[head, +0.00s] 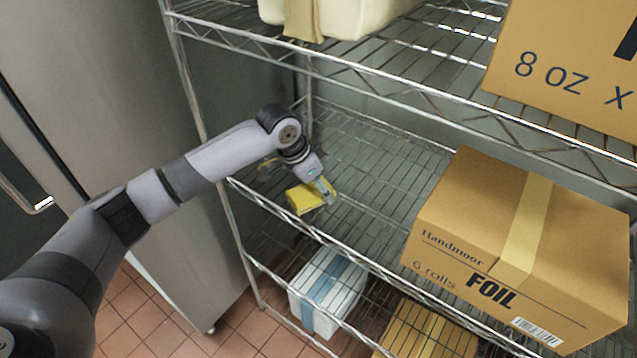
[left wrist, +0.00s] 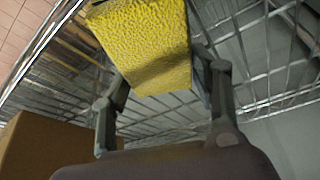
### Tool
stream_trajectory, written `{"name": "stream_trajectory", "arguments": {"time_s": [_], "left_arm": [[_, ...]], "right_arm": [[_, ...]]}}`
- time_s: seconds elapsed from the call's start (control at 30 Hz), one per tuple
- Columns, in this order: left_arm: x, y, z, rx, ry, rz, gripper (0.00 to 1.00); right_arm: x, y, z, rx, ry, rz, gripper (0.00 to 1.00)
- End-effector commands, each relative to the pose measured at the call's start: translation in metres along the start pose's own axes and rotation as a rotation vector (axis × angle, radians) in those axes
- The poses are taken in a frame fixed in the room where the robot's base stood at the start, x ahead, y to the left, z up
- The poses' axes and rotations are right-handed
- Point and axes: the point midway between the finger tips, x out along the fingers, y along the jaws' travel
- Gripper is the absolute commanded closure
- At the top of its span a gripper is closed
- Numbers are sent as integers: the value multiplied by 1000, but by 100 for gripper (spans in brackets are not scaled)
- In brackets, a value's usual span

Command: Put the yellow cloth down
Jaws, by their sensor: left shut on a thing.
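The yellow cloth (head: 304,200) is a small folded block at the front left of the middle wire shelf (head: 375,165) in the head view. My left gripper (head: 325,190) is shut on it. In the left wrist view the cloth (left wrist: 148,42) sits between the two fingers of my left gripper (left wrist: 160,85), with the wire shelf behind it. I cannot tell whether the cloth touches the shelf wires. My right gripper is not in view.
A cardboard foil box (head: 470,235) stands to the right on the same shelf. Another box (head: 570,65) and a pale bin (head: 345,15) are on the shelf above. Bare shelf lies between the cloth and the foil box. A steel cabinet (head: 110,60) stands at left.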

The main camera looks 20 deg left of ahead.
Motion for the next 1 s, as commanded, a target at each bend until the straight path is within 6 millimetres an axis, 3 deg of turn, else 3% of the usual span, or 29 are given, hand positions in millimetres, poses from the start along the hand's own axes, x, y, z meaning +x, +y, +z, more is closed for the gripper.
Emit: {"name": "stream_trajectory", "arguments": {"time_s": [0.13,0.17,0.43,0.83,1.0], "left_arm": [[2,0,1,0,0,0,70],[2,0,1,0,0,0,43],[2,0,1,0,0,0,25],[-2,0,0,0,1,-1,24],[-26,-1,0,1,4,-3,24]], "right_arm": [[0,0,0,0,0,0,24],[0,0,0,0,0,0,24],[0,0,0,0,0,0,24],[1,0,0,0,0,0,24],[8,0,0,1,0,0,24]]}}
